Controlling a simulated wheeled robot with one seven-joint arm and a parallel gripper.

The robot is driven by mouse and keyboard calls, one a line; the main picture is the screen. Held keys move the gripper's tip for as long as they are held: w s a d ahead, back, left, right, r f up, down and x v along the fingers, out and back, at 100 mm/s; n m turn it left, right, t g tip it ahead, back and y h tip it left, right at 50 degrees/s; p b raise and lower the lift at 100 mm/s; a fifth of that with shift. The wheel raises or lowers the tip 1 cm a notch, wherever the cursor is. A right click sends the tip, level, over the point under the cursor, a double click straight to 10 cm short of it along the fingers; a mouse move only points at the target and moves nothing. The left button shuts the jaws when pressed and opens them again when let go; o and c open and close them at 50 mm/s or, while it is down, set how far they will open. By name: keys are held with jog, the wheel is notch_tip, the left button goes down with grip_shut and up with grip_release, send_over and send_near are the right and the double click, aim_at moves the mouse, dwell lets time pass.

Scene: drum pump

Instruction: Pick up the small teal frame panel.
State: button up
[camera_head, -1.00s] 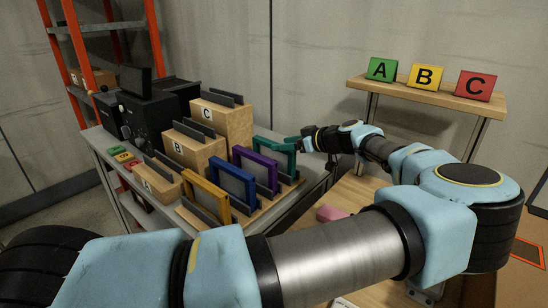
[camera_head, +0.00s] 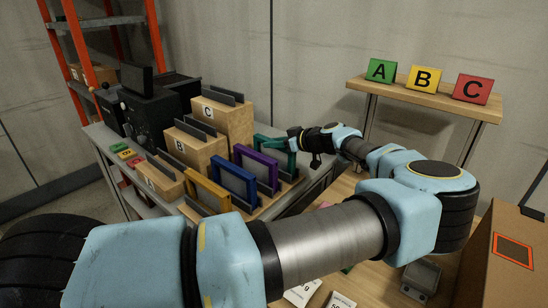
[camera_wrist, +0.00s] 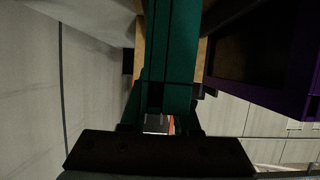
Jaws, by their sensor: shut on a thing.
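The teal frame panel (camera_head: 265,143) stands at the far right end of the row of colored frames, behind the purple frame (camera_head: 262,165). My gripper (camera_head: 293,141) reaches in from the right and is shut on the teal panel's upper right part. In the wrist view the teal panel (camera_wrist: 170,60) runs up the middle, directly in front of my dark gripper (camera_wrist: 160,128). The purple frame (camera_wrist: 285,60) is close by on the right there. The teal panel's lower part is hidden behind the purple frame in the head view, so I cannot tell whether it touches its base.
Blue (camera_head: 235,182) and yellow (camera_head: 206,190) frames stand in front of the purple one. Boxes marked B (camera_head: 192,150) and C (camera_head: 222,125) stand to the left. A shelf (camera_head: 425,100) with A, B and C signs is behind my arm. A cardboard box (camera_head: 490,285) is at right.

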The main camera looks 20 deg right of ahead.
grip_shut()
dwell(0.8)
